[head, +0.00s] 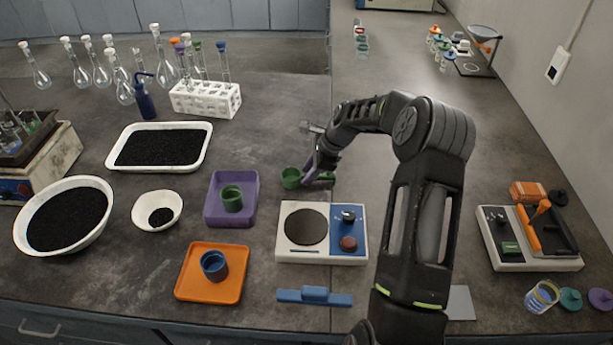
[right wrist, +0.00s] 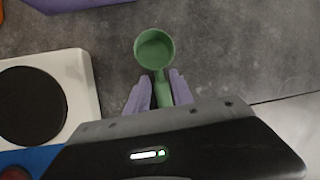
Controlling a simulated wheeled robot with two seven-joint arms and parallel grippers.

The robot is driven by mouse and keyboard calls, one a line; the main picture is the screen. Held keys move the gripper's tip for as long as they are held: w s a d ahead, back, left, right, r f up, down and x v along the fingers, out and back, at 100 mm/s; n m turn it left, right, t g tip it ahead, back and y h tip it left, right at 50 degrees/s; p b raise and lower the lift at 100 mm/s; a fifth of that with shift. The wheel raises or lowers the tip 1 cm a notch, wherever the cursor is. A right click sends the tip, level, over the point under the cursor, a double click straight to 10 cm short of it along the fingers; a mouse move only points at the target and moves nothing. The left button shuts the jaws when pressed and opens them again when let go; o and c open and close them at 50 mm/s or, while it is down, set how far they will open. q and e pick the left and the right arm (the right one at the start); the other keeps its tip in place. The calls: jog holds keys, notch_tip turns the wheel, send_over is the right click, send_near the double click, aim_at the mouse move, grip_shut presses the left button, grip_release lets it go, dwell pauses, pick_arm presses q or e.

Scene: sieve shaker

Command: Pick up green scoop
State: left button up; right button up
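The green scoop (head: 291,178) lies on the dark counter behind the white and blue hot plate. In the right wrist view the scoop's round cup (right wrist: 154,49) is at the upper middle, with its handle pointing down toward my gripper. My right gripper (head: 318,172) is low over the handle. In the right wrist view its purple fingers (right wrist: 158,92) stand on either side of the handle, with a small gap at least on the left, so it looks open. The rear end of the handle is hidden by the gripper body. My left gripper is not in view.
The hot plate (head: 340,252) stands in front of the scoop. A purple tray (head: 211,212) with a green cup is to the left, and an orange tray (head: 197,290) with a blue cup is nearer.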

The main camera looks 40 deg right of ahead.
jog(key=shift+w+a+f, duration=0.1)
jog(key=shift+w+f, duration=0.1)
jog(key=shift+f, duration=0.3)
jog(key=shift+c, duration=0.5)
grip_shut()
